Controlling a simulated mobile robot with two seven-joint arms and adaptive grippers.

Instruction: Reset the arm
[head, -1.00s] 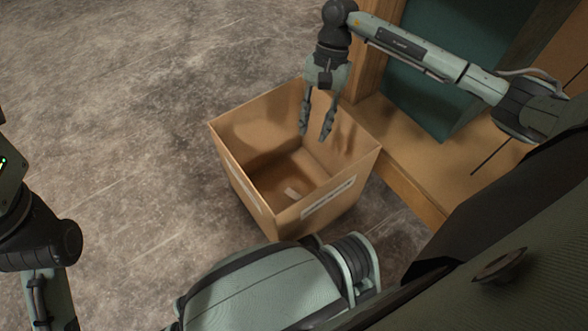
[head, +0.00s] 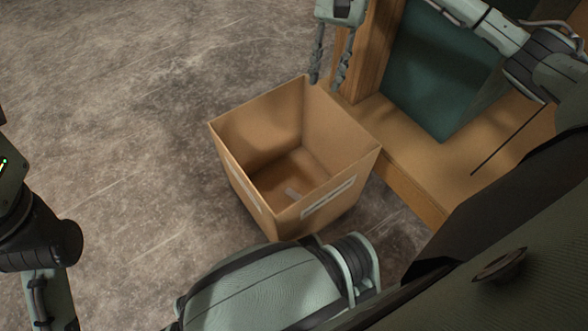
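My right gripper (head: 322,82) is at the top of the head view, pointing down, its fingers apart with nothing between them. Its fingertips show at the far rim of an open cardboard box (head: 330,200); I cannot tell how high above it they are. My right arm comes in from the upper right. Of my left arm, links show at the left edge; the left gripper is out of the picture.
The cardboard box stands on the grey floor (head: 110,120) and looks empty apart from a small pale patch inside. A wooden structure (head: 425,165) with a dark teal panel (head: 430,75) stands close on the right. The floor on the left is clear.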

